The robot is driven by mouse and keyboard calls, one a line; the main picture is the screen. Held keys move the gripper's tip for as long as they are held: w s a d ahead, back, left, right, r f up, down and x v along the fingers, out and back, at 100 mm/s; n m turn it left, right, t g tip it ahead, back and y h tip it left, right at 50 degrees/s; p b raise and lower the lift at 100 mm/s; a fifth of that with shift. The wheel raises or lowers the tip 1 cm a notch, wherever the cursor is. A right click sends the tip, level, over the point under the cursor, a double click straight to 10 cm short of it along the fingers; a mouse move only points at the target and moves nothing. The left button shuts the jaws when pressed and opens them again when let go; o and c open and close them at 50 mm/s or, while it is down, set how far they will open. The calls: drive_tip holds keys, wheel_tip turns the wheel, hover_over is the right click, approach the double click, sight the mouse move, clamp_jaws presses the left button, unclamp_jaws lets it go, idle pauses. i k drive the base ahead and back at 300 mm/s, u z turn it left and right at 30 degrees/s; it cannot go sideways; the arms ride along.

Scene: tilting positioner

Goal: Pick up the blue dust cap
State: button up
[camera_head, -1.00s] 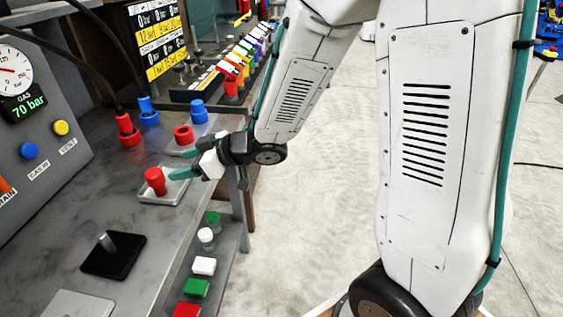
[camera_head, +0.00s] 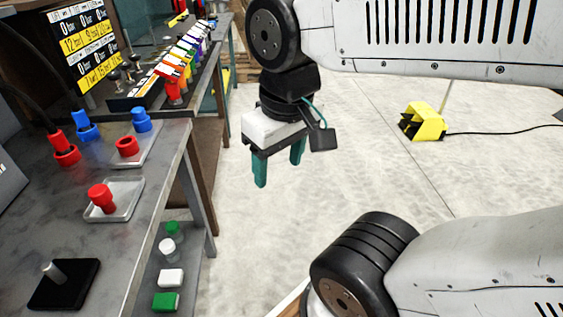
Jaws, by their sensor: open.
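A blue cap-like piece (camera_head: 140,119) stands on a light tray at the back of the grey bench, at the left of the view. I take it for the blue dust cap. A second blue piece (camera_head: 87,127) stands to its left with a dark hose running to it. My gripper (camera_head: 279,170) hangs to the right of the bench, over the floor, with its two teal fingers pointing down. The fingers are apart, with nothing between them. It is well clear of the blue cap.
A red ring-like piece (camera_head: 127,147) sits just in front of the blue cap. A red knob-shaped piece (camera_head: 101,198) stands in a shallow tray (camera_head: 128,204). A black block with a metal pin (camera_head: 64,284) is nearer. A lower shelf holds green and white pieces. A yellow floor box (camera_head: 425,120) stands right.

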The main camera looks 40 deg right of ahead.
sight(138, 114)
drive_tip(key=u, duration=0.15)
drive_tip(key=k, duration=0.35)
drive_tip(key=z, duration=1)
drive_tip(key=i, duration=1.4)
drive_tip(key=u, duration=0.3)
